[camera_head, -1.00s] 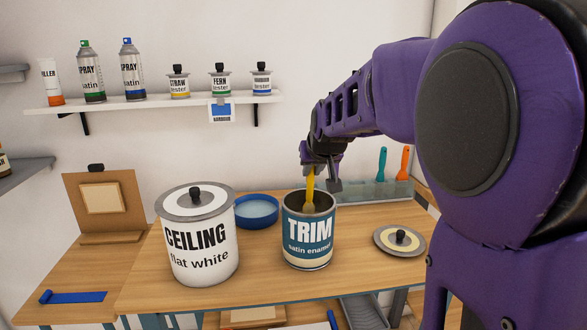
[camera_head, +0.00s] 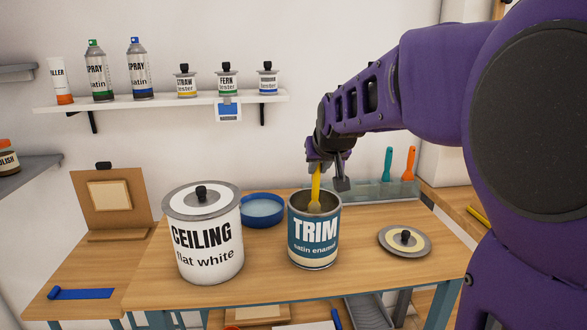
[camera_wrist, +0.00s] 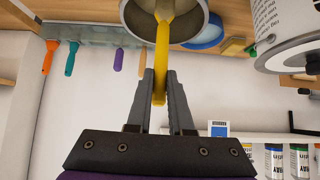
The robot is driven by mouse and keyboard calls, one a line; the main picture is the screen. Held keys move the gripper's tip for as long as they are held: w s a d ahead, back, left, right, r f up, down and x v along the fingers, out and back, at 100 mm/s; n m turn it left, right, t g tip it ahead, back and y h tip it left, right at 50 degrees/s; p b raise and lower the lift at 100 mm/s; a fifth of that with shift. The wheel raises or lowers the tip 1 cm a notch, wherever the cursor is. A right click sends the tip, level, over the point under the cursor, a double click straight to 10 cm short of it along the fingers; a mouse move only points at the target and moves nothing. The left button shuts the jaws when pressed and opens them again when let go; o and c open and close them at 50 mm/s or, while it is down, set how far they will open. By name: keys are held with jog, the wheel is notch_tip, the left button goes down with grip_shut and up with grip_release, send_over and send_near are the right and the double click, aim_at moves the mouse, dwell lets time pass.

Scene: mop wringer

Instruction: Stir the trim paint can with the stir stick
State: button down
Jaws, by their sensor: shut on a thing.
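My gripper (camera_head: 315,164) is above the can's mouth, shut on the yellow stir stick (camera_head: 316,182). The stick's lower end is inside the can's mouth; how deep it reaches is hard to tell. In the wrist view, the stick (camera_wrist: 161,62) runs from between my gripper's fingers (camera_wrist: 160,85) into the can (camera_wrist: 190,28). The can's lid (camera_head: 404,240) lies on the bench to the right, with a black knob.
A closed ceiling paint can (camera_head: 205,245) stands close on the left. A blue round dish (camera_head: 262,212) sits behind, between the cans. A rack with an orange and a teal tool (camera_head: 388,165) stands at the back right. A shelf (camera_head: 160,104) holds spray cans and testers.

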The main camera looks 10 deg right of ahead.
notch_tip(320, 180, up, 8)
jog(key=p, duration=0.5)
jog(key=shift+r, duration=0.2)
dwell(0.7)
notch_tip(320, 180, up, 4)
jog(key=p, duration=0.3)
dwell(0.6)
